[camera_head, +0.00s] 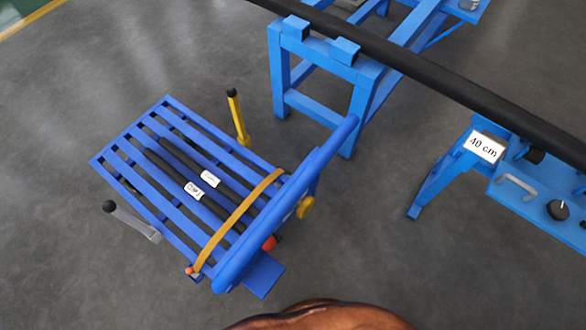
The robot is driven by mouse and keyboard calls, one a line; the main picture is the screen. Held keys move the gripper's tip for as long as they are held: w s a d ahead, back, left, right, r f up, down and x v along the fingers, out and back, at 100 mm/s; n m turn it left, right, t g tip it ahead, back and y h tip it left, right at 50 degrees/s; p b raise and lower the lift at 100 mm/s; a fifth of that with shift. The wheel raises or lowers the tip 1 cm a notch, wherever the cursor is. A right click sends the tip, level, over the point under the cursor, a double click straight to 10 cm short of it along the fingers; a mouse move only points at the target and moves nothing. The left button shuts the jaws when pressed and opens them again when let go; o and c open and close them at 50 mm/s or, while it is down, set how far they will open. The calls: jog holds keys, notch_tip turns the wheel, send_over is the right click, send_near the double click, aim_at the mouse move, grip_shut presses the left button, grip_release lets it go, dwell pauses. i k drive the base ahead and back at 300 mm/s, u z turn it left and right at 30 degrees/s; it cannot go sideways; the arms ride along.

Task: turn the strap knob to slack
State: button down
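A blue slatted cart (135,150) stands on the floor at the left. An orange-yellow strap (236,216) runs across its slats and over two black rods (222,212) with white labels. A red knob (269,243) sits by the cart's thick blue rail, close to the strap. A small orange piece (189,270) is at the strap's lower end. I cannot tell from markings which knob is the strap knob, or whether the strap is taut. My gripper is not in view.
A yellow lever (238,117) and a grey lever (130,220) with black tips stick out from the cart. A long black bar (440,80) rests on blue stands (320,108). A "40 cm" sign (484,146) and a black knob (558,209) are at right. Floor between is clear.

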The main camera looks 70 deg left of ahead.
aim_at(305, 206)
jog(key=u, duration=5.25)
jog(key=i, duration=1.1)
jog(key=z, duration=3.1)
